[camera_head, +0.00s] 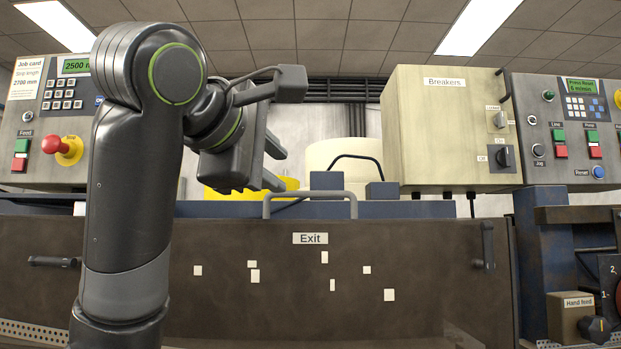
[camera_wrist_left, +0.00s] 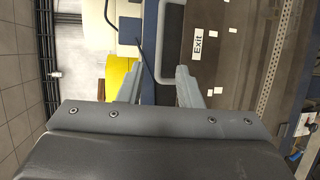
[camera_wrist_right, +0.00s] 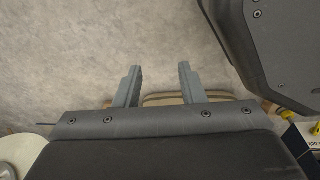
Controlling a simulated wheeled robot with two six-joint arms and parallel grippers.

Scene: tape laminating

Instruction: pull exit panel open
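The exit panel (camera_head: 430,260) is a wide dark brown plate labelled "Exit", upright across the front of the machine. My left gripper (camera_head: 278,170) is open and empty, just above and left of the handle. In the left wrist view the handle (camera_wrist_left: 158,45) shows beyond the fingers of my left gripper (camera_wrist_left: 160,66), its near end partly behind the right finger. I see no clear contact. My right gripper (camera_wrist_right: 159,72) is open and empty over a grey surface, outside the head view.
A control box with a red stop button (camera_head: 52,145) stands at the left. The breakers box (camera_head: 440,130) and another control panel (camera_head: 570,130) stand at the right. Dark latches sit at the panel's left (camera_head: 52,262) and right (camera_head: 488,245). A yellow part (camera_head: 250,189) lies behind my left gripper.

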